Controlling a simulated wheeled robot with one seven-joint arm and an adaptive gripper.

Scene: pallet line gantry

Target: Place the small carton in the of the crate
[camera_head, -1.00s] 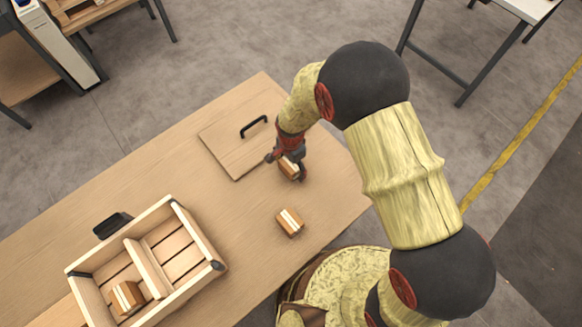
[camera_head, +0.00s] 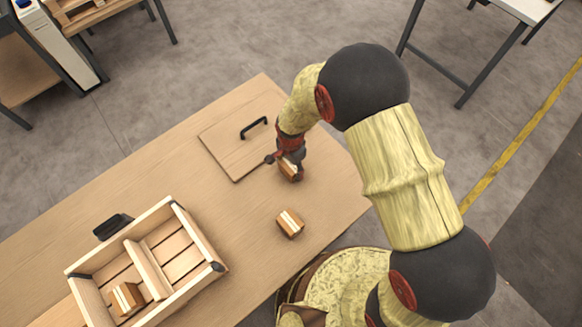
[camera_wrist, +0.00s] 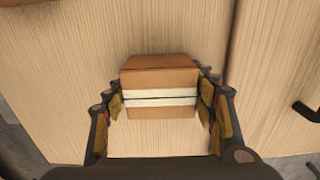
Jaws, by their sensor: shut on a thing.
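My gripper (camera_head: 291,170) is shut on a small brown carton (camera_head: 288,168) with pale bands, near the lid on the table. In the wrist view the carton (camera_wrist: 158,84) sits between the two fingers (camera_wrist: 160,104). I cannot tell whether it touches the table. A second small carton (camera_head: 289,223) lies on the bare table nearer to me. The open wooden crate (camera_head: 196,232) stands at the left with a divider across it. A third carton (camera_head: 127,297) lies in its near-left compartment. The far-right compartment (camera_head: 178,249) is empty.
A flat wooden lid (camera_head: 222,151) with a black handle (camera_head: 253,127) lies on the table (camera_head: 150,170) beside my gripper. A black object (camera_head: 112,226) sits by the crate's far-left side. The table between crate and loose carton is clear.

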